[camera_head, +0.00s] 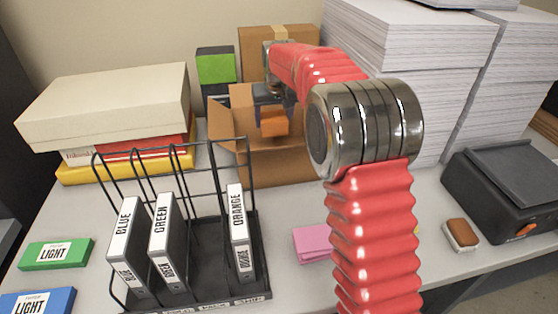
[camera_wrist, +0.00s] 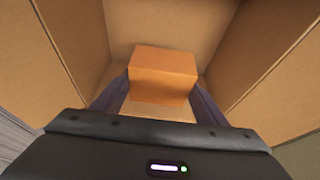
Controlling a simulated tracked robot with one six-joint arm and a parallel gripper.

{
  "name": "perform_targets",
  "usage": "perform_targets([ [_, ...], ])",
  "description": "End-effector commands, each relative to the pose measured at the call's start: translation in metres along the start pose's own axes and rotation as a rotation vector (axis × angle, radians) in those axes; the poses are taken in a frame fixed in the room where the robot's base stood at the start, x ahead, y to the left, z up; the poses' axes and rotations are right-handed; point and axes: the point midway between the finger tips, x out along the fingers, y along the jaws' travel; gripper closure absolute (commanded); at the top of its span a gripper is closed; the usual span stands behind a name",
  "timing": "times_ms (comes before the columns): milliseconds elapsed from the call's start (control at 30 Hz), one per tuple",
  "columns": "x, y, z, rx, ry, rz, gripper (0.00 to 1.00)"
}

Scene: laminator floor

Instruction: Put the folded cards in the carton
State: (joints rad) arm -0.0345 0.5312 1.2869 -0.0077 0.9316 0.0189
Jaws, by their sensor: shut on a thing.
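My gripper (camera_head: 272,105) is shut on an orange folded card (camera_head: 274,122) over the mouth of the open carton (camera_head: 272,166). In the wrist view the card (camera_wrist: 163,75) sits between my two fingers (camera_wrist: 160,100), with the carton's brown walls (camera_wrist: 268,45) around it. I cannot tell whether the card touches the carton's bottom. A pink folded card (camera_head: 312,244) lies on the table in front of the carton, partly hidden by my arm. A small yellow bit (camera_head: 416,230) shows just right of my arm; the rest is hidden.
A black wire rack (camera_head: 195,285) with upright labelled binders stands front left of the carton. Boxes (camera_head: 110,105) are stacked at left, tall paper stacks (camera_head: 420,60) at back right. A black device (camera_head: 505,190) and a brown-and-white block (camera_head: 462,234) sit at right.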

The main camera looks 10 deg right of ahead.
Motion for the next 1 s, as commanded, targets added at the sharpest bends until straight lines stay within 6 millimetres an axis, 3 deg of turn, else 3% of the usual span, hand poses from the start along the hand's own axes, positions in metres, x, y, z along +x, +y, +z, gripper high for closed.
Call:
perform_targets([
  [367,0.003,0.0,0.001,0.0,0.0,0.0,0.68],
  [733,0.052,0.0,0.021,0.0,-0.001,0.0,0.68],
  [1000,0.057,0.001,0.023,0.001,0.002,0.0,0.68],
])
